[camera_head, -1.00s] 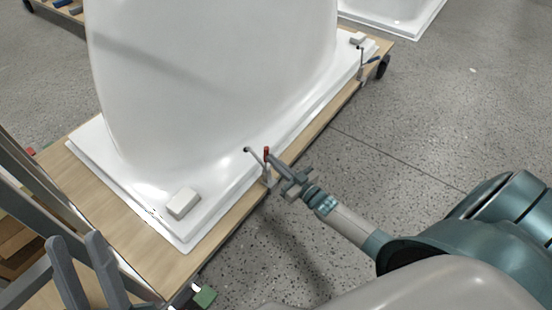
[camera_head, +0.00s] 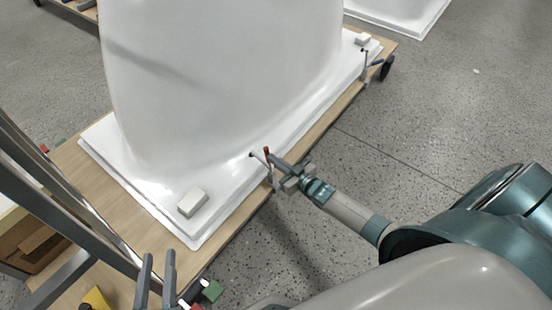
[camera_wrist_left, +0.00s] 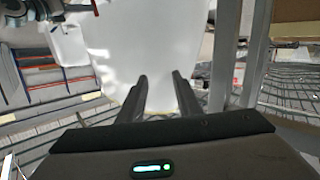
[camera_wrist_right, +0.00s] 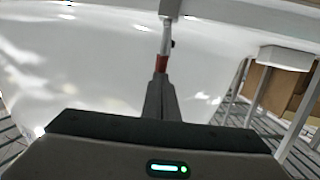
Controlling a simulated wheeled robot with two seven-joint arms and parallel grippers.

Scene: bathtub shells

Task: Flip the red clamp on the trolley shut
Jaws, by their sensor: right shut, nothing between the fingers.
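The clamp's red handle (camera_head: 267,154) stands up at the trolley's (camera_head: 235,217) near edge, beside the bathtub shell (camera_head: 220,90). A thin clamp arm with a dark tip (camera_head: 251,155) slants up and left over the shell's rim. My right gripper (camera_head: 277,159) is shut and empty, its tips right beside the red handle. In the right wrist view the red part (camera_wrist_right: 161,63) shows just past the shut fingertips (camera_wrist_right: 160,80); whether they touch I cannot tell. My left gripper (camera_head: 158,256) is open and empty at the lower left; its fingers (camera_wrist_left: 160,80) stand apart.
A white block (camera_head: 192,202) sits on the shell's rim corner. A second clamp (camera_head: 366,64) stands at the trolley's far end, near a black wheel (camera_head: 387,67). A grey metal frame (camera_head: 70,205) rises at the left.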

